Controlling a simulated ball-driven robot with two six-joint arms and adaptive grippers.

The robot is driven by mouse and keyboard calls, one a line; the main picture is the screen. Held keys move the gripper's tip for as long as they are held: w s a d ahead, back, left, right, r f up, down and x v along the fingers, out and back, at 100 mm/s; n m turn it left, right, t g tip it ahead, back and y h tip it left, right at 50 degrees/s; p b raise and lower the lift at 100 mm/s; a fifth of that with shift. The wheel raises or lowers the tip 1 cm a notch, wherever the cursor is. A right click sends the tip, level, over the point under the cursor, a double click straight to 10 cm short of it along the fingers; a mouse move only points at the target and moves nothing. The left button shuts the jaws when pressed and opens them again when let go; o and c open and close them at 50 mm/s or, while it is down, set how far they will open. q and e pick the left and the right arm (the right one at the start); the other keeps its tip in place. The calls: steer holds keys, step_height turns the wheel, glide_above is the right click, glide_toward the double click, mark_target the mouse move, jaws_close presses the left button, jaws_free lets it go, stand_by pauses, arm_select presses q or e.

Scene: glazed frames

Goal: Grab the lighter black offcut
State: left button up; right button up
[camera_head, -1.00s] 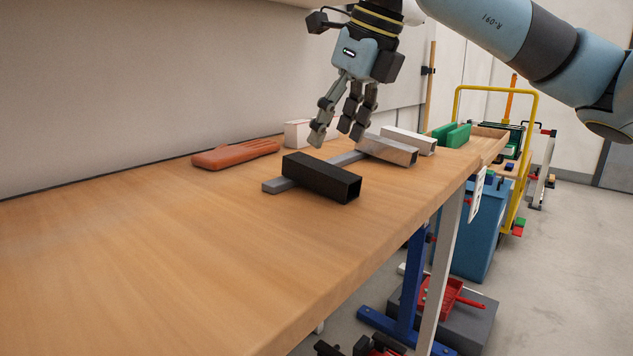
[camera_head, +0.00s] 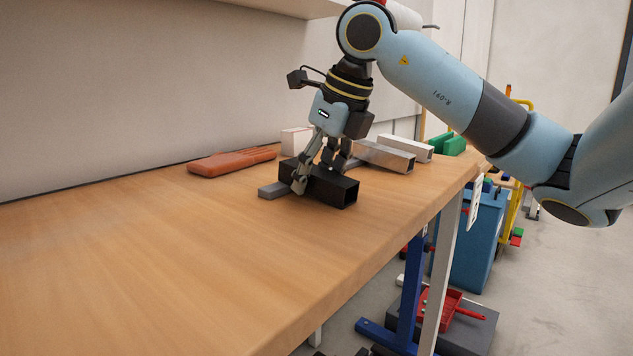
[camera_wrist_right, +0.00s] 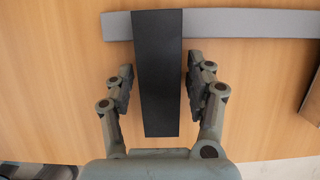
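A black square hollow offcut (camera_head: 333,188) lies across a flat grey bar on the wooden bench, its open end facing the right front. In the right wrist view the black offcut (camera_wrist_right: 158,85) lies lengthwise between my fingers. My right gripper (camera_head: 318,178) is lowered around it, one finger in front and the other behind. In the right wrist view my right gripper (camera_wrist_right: 158,83) is open, with a gap between the offcut and each finger. No second black offcut shows on the bench. My left gripper is not in view.
The grey bar (camera_head: 272,191) runs under the offcut. A silver hollow tube (camera_head: 388,158) and a white one (camera_head: 412,150) lie behind to the right. An orange-brown tool case (camera_head: 232,162) and a white box (camera_head: 296,142) are near the wall. The bench's left front is clear.

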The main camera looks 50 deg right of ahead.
steer(key=c, duration=1)
steer(key=shift+r, duration=0.1)
